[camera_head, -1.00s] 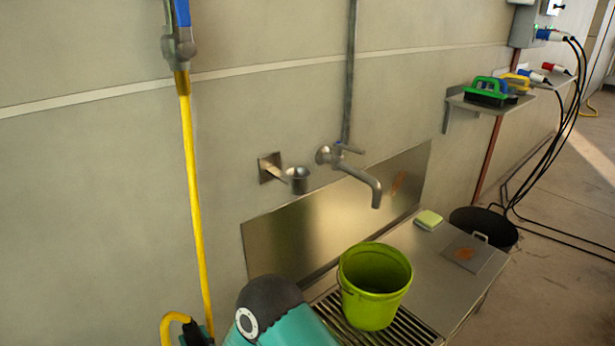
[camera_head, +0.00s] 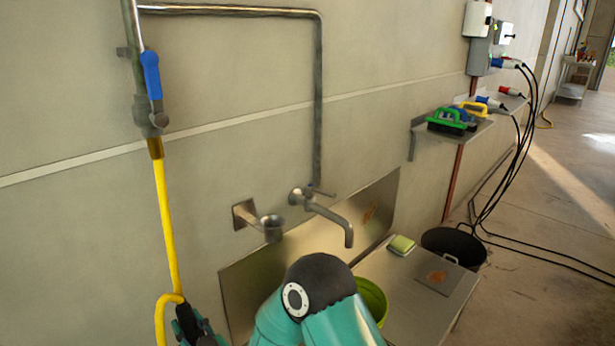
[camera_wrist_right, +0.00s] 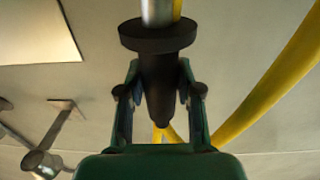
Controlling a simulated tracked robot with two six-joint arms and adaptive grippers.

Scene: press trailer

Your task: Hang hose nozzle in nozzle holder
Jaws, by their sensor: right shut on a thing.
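The hose nozzle (camera_wrist_right: 158,75) is a dark tapered piece with a wide black collar and a bright metal part above it. My right gripper (camera_wrist_right: 161,98) is shut on it, one finger on each side. In the head view the right gripper (camera_head: 196,326) is at the lower left edge, beside the looped yellow hose (camera_head: 166,205); the nozzle is not clear there. The nozzle holder (camera_head: 271,227) is a metal cup on a wall bracket, empty as far as I see, up and right of the gripper. The holder also shows in the wrist view (camera_wrist_right: 42,161), at the lower left. My left gripper is not in view.
A wall tap (camera_head: 330,215) is just right of the holder. Below it are a metal splash plate (camera_head: 245,290), a steel bench (camera_head: 425,290) with a sponge (camera_head: 401,245), and a green bucket (camera_head: 374,300) partly behind my arm. A blue-handled valve (camera_head: 152,85) feeds the hose.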

